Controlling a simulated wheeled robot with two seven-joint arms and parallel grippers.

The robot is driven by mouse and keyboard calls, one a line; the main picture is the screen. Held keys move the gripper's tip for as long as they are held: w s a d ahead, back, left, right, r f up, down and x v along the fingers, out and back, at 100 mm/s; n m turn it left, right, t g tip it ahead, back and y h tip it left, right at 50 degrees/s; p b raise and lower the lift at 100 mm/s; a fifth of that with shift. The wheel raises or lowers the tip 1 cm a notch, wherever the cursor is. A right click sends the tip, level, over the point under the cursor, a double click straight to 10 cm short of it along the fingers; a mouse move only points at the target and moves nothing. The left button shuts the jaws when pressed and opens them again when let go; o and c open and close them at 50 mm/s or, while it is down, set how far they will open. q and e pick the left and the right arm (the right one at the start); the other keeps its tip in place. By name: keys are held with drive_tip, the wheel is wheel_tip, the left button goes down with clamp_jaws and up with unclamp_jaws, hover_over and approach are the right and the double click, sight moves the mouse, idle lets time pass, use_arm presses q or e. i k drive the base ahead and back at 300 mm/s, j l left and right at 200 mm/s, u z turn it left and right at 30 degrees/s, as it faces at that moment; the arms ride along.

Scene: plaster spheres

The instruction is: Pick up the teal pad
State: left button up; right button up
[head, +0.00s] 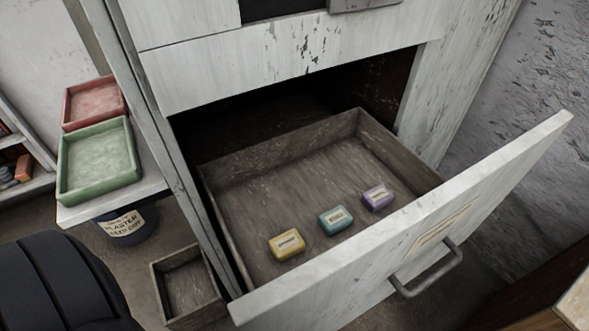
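The teal pad (336,220) lies in the open drawer (260,198), near its front panel. It is a small block with a pale label on top. It sits between a yellow pad (286,244) on its left and a purple pad (378,198) on its right, with small gaps between them. Neither of my grippers shows in the head view.
The drawer's front panel (420,222) with a metal handle (428,276) stands in front of the pads. The back of the drawer is bare. Left, a shelf holds a red tray (94,104) and a green tray (100,160). A wooden box (188,288) is on the floor.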

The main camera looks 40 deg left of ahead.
sight(336, 220)
drive_tip(key=u, duration=0.65)
